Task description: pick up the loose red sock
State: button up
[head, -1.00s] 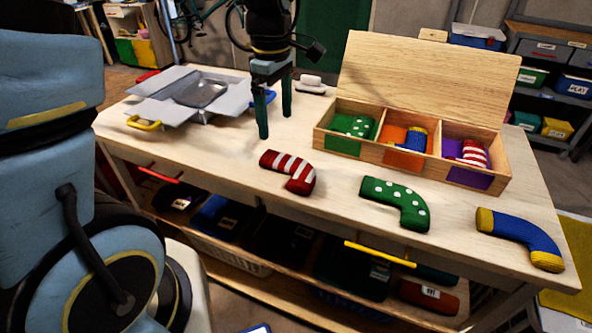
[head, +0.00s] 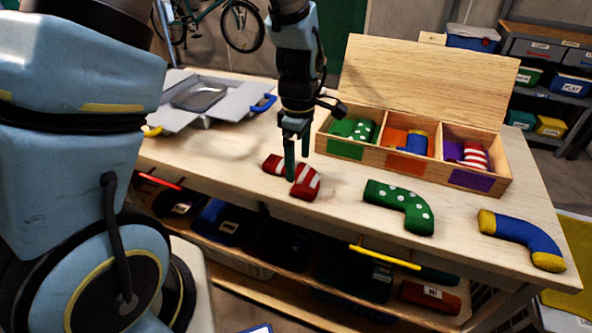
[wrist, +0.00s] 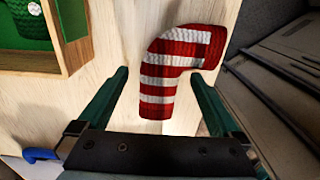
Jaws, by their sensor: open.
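The loose red sock with white stripes (head: 306,181) lies on the wooden table, left of the green dotted sock. In the head view my gripper (head: 297,165) is just above it, its fingers pointing down and covering part of it. In the wrist view the red sock (wrist: 170,75) lies beyond and between the two spread green fingers of my gripper (wrist: 160,95). The gripper is open and empty. In the head view I cannot tell whether a fingertip touches the sock.
A green dotted sock (head: 403,205) and a blue and yellow sock (head: 522,239) lie to the right. Behind stands an open wooden box (head: 400,163) with three compartments holding socks. A grey folded-open carton (head: 190,112) is at the back left. Bare tabletop lies in front.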

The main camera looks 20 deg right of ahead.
jog(key=shift+f, duration=0.75)
jog(key=shift+c, duration=0.2)
jog(key=c, duration=1.4)
